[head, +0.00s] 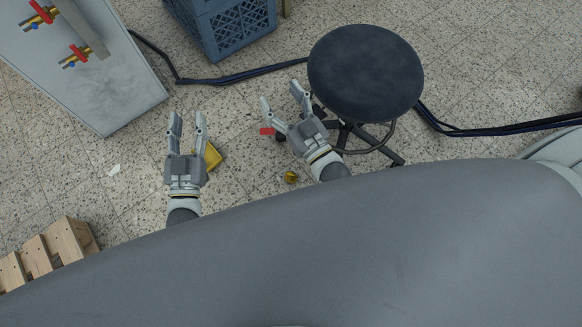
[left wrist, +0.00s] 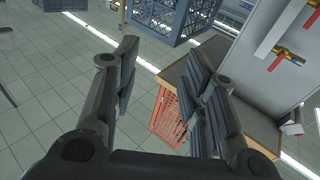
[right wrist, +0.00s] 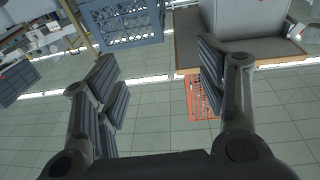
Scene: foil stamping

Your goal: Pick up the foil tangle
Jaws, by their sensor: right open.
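A small crumpled gold thing (head: 291,177), which looks like the foil tangle, lies on the speckled floor in the head view, just beside my right wrist. My right gripper (head: 280,95) is open and empty, its fingers pointing away from the gold thing. My left gripper (head: 188,122) is open and empty, further left. Both grippers appear above the floor, and their open fingers also show in the left wrist view (left wrist: 165,80) and the right wrist view (right wrist: 160,85). Neither wrist view shows the gold thing.
A round dark stool (head: 366,72) stands close to my right gripper. A yellow block (head: 215,156) lies partly behind my left gripper, and a small red piece (head: 267,131) by the right. A grey cabinet (head: 95,85), blue crate (head: 235,30), dark cables (head: 240,76) and wooden pallet (head: 70,240) surround the floor.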

